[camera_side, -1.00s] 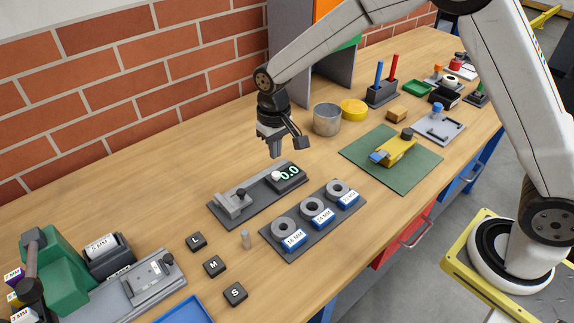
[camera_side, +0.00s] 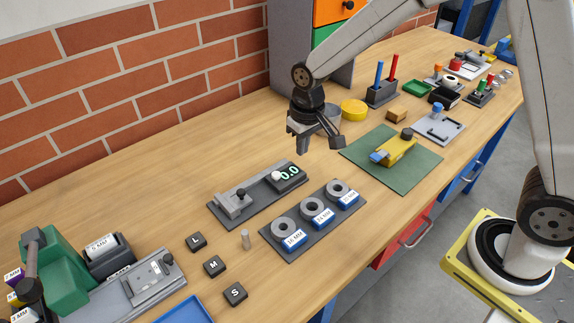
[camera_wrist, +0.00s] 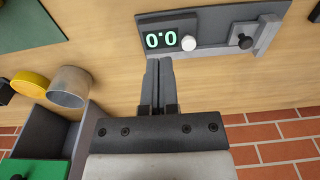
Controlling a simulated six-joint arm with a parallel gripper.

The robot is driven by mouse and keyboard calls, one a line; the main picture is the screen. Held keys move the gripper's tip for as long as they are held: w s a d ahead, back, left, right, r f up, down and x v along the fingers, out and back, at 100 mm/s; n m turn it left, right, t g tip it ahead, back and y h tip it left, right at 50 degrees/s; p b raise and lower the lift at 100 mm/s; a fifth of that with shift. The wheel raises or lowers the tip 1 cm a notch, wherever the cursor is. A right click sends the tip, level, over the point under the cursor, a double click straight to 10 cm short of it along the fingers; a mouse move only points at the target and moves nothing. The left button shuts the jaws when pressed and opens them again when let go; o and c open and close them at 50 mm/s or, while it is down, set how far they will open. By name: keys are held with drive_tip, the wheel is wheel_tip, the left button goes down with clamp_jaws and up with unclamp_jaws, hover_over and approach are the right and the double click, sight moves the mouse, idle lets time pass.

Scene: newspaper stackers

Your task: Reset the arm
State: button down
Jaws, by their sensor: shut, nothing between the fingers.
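My gripper (camera_side: 305,148) is raised above the wooden bench, behind and to the right of the grey measuring device (camera_side: 262,193) with its 0.0 display. Its fingers point down and are shut with nothing between them. In the wrist view the closed fingers (camera_wrist: 159,70) show side by side, close below the display (camera_wrist: 172,39) in the picture. The gripper is apart from everything on the bench.
A metal can (camera_wrist: 70,86) and a yellow lid (camera_side: 354,110) stand near the grey cabinet (camera_side: 285,50). A green mat (camera_side: 420,175) holds a yellow tool. Bare bench (camera_side: 140,180) lies to the left.

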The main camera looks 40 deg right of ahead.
drive_tip(key=s+d+t, duration=0.1)
drive_tip(key=s+d, duration=0.2)
drive_tip(key=s, duration=0.4)
drive_tip(key=s+d, duration=0.4)
drive_tip(key=s, duration=0.3)
drive_tip(key=shift+s+r+t, duration=0.2)
drive_tip(key=shift+r+t, duration=0.15)
drive_tip(key=shift+t, duration=0.05)
